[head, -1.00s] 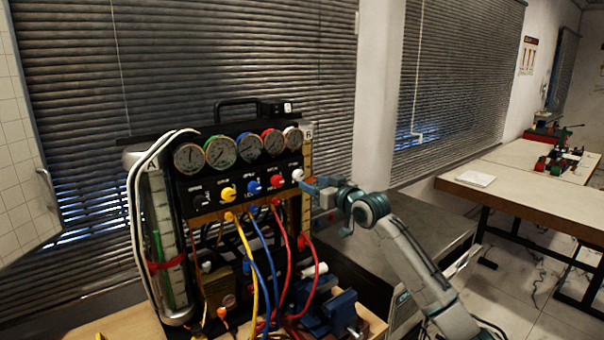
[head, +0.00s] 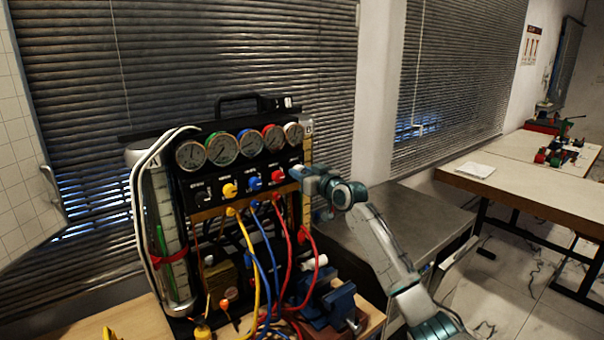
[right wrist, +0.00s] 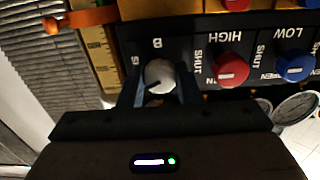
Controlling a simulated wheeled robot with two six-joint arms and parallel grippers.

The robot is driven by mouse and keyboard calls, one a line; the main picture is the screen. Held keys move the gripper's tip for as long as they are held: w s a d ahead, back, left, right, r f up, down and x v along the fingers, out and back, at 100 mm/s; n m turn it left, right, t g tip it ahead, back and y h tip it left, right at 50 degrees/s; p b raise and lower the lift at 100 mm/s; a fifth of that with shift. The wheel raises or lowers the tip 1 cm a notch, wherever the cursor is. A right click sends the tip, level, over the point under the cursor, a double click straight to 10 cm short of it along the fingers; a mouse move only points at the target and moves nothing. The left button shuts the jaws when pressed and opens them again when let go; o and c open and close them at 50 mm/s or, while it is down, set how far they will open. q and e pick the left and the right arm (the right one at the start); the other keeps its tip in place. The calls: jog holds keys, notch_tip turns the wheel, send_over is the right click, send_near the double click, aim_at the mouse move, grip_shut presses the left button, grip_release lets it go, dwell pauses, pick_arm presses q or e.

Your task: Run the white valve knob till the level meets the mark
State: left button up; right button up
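The white valve knob (right wrist: 159,75) is at the panel end marked B, and my right gripper mostly hides it in the head view. My right gripper (right wrist: 160,88) has one finger on each side of this knob; it also shows in the head view (head: 301,174). I cannot tell whether the fingers press on the knob or stand just clear. The yellow scale of column B (right wrist: 97,48) runs beside the knob, with an orange marker (right wrist: 80,19) across it. The liquid level in column B cannot be made out. My left gripper is out of view.
The red knob (right wrist: 232,70) and blue knob (right wrist: 295,67) sit beside the white one. A yellow knob (head: 229,190) and several gauges share the panel. Column A (head: 170,245) with a red band stands left. Coloured hoses hang in front, above a blue vise (head: 335,305).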

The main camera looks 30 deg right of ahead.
jog(key=m+p, duration=0.1)
jog(key=m, duration=0.2)
jog(key=shift+r+m, duration=0.1)
jog(key=shift+m, duration=0.3)
jog(key=shift+c, duration=0.3)
jog(key=shift+m, duration=0.8)
jog(key=o, duration=1)
jog(key=shift+c, duration=0.2)
jog(key=s+b, duration=0.4)
jog(key=s, duration=0.7)
jog(key=shift+d, duration=0.45)
